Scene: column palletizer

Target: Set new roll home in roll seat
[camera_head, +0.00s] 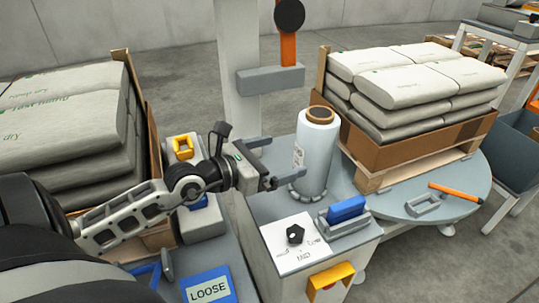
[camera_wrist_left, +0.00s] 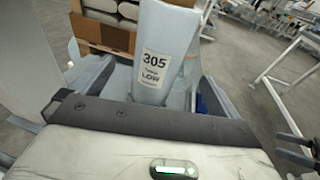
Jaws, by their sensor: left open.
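The roll (camera_head: 316,150) is pale and wrapped, with a brown core at its top. It stands upright, leaning slightly in the picture, on the grey cabinet. A pale notched ring (camera_head: 297,190), which looks like the roll seat, shows at its foot; I cannot tell whether the roll is fully down in it. In the left wrist view the roll (camera_wrist_left: 168,35) carries a label reading 305 LOW. My left gripper (camera_head: 268,163) is open and empty, just left of the roll, its fingers pointing at it. In the wrist view the roll shows between the spread fingers.
A panel with a black knob (camera_head: 295,234), a blue block (camera_head: 346,209) and a yellow handle (camera_head: 330,280) are at the cabinet's front. A grey column (camera_head: 237,105) rises behind the gripper. Bag stacks (camera_head: 412,84) stand right and left. An orange-handled tool (camera_head: 456,192) lies on the round table.

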